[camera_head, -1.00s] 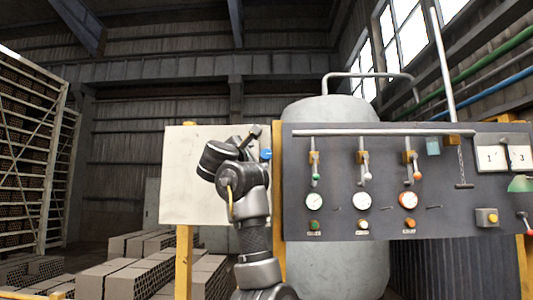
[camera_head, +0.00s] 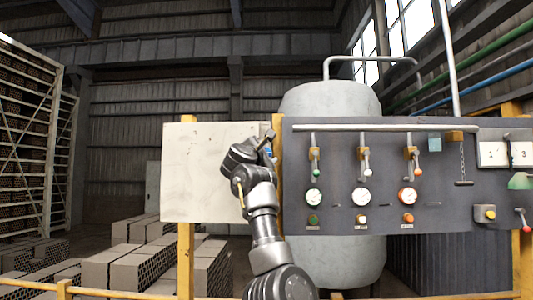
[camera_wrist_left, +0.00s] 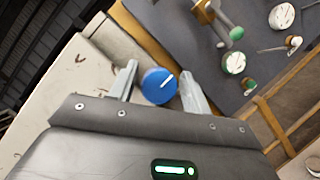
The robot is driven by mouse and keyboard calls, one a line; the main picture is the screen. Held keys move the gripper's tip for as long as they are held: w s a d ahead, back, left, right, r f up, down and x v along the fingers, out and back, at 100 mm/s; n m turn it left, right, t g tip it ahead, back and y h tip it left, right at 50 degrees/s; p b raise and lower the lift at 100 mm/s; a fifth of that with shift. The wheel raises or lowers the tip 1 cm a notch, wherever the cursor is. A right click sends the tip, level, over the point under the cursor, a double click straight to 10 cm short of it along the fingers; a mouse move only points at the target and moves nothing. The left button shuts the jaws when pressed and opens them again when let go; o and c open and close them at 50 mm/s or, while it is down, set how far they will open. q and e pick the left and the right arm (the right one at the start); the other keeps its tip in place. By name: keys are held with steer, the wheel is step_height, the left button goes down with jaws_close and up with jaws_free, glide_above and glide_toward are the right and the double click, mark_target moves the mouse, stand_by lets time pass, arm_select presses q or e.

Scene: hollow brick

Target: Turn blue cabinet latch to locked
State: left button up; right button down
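The blue latch (camera_wrist_left: 160,86) is a round knob with a white line on its face, slanting up to the right in the left wrist view. It sits near the edge of the pale cabinet door (camera_wrist_left: 75,75), beside a yellow post. In the head view the pale cabinet (camera_head: 205,170) is left of the grey panel, and only a bit of the blue latch (camera_head: 268,151) shows beside my gripper. My left gripper (camera_wrist_left: 160,82) is open, one finger on each side of the knob, with a small gap at the left finger. My right gripper is not in view.
The grey panel (camera_head: 335,205) to the right carries several valve levers, gauges and buttons. A large grey tank (camera_head: 330,100) stands behind it. Stacked hollow bricks (camera_head: 140,270) lie at the lower left, beyond a yellow rail (camera_head: 120,293).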

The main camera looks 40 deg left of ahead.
arm_select(q)
steer(key=c, duration=0.8)
steer(key=shift+o, duration=0.2)
steer(key=shift+a+m, duration=0.1)
steer(key=shift+m, duration=0.2)
steer(key=m+g+h, duration=0.1)
steer(key=m, duration=0.3)
steer(key=shift+b, duration=0.3)
steer(key=m+g+h, duration=0.1)
steer(key=m, duration=0.3)
steer(key=shift+g, duration=0.4)
steer(key=m+g, duration=0.1)
steer(key=m, duration=0.2)
steer(key=shift+p, duration=0.35)
steer(key=m+g+y, duration=0.1)
steer(key=m+g, duration=0.1)
steer(key=m, duration=0.2)
steer(key=shift+f+g, duration=0.1)
steer(key=shift+g, duration=0.2)
steer(key=shift+m+y, duration=0.3)
